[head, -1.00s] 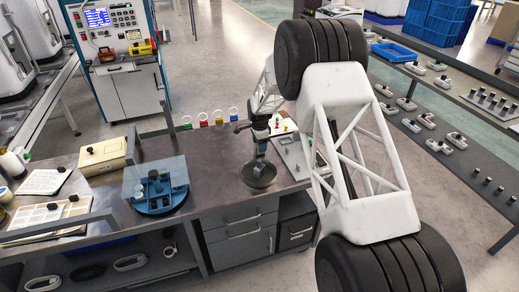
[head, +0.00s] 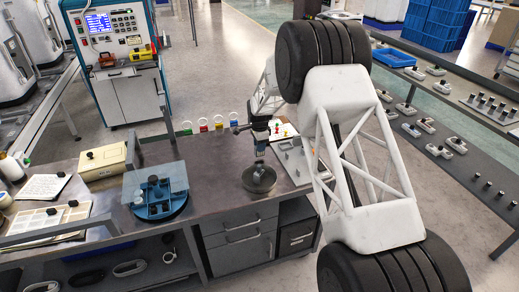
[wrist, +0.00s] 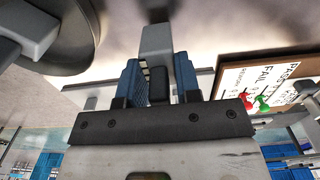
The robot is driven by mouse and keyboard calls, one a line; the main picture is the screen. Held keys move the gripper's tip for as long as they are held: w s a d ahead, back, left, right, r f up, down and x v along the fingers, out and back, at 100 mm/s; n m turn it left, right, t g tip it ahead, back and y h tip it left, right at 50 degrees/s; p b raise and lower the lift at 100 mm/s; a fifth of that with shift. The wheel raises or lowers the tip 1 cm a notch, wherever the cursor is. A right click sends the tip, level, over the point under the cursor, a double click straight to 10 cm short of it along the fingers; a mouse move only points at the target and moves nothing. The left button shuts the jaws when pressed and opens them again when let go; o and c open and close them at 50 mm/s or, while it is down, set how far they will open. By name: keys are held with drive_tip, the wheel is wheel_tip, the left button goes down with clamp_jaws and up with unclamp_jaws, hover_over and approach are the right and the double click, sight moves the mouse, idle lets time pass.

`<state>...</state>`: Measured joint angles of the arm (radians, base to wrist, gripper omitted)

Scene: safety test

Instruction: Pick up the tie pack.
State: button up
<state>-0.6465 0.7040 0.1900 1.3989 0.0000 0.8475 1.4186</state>
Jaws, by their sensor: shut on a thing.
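In the wrist view my gripper (wrist: 158,80) has its two blue-padded fingers closed on a grey block (wrist: 155,42) that sticks out past the fingertips. A dark part with pale segments shows between the fingers; I cannot tell whether it belongs to the block. No label shows, so I cannot confirm by sight that the block is the tie pack. In the head view my gripper (head: 261,150) points down over the bench, just above a round metal plate (head: 259,180). The held block is too small to make out there.
A blue round fixture (head: 165,205) with a clear cover stands left of the plate. A board with red and green pins (wrist: 264,84) lies close to my gripper. Coloured ringed tags (head: 204,126) stand along the back edge. The bench between fixture and plate is clear.

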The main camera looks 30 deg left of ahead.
drive_tip(key=shift+r, duration=3.95)
